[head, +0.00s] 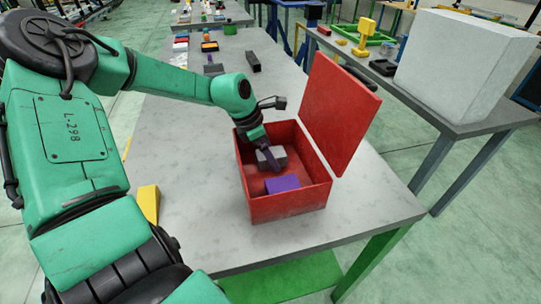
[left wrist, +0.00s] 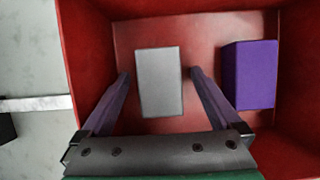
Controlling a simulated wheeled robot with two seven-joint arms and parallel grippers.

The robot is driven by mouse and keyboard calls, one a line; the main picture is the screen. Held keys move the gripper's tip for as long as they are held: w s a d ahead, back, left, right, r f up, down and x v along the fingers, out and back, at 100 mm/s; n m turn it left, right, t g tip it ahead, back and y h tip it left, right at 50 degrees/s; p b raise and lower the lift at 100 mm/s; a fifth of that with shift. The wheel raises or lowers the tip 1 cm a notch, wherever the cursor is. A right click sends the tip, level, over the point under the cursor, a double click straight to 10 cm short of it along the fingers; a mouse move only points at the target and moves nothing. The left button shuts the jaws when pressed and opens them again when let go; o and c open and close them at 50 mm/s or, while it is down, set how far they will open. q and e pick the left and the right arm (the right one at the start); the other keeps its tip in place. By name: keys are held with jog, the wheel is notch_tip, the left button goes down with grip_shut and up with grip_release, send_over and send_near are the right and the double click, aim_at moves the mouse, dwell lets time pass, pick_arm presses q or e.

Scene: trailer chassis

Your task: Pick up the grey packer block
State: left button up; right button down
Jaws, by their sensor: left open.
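The grey packer block (head: 279,153) lies on the floor of an open red box (head: 290,207), towards its far side. In the left wrist view the grey block (left wrist: 160,85) is a plain light-grey rectangle. My left gripper (head: 270,160) reaches down into the box at the block. Its purple fingers are open, one on each side of the grey block, with a gap visible on both sides in the left wrist view (left wrist: 159,74). The block's far lower part is partly hidden by the gripper in the head view. My right gripper is not in view.
A purple block (head: 283,184) lies in the same box, nearer the front, right of the fingers in the wrist view (left wrist: 250,75). The box walls and raised red lid (head: 338,112) stand close to the gripper. A yellow wedge (head: 149,203) and dark blocks (head: 253,62) sit elsewhere on the table.

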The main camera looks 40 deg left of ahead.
pick_arm(q)
jog(key=shift+w, duration=0.15)
grip_shut()
jog(key=shift+r, duration=0.1)
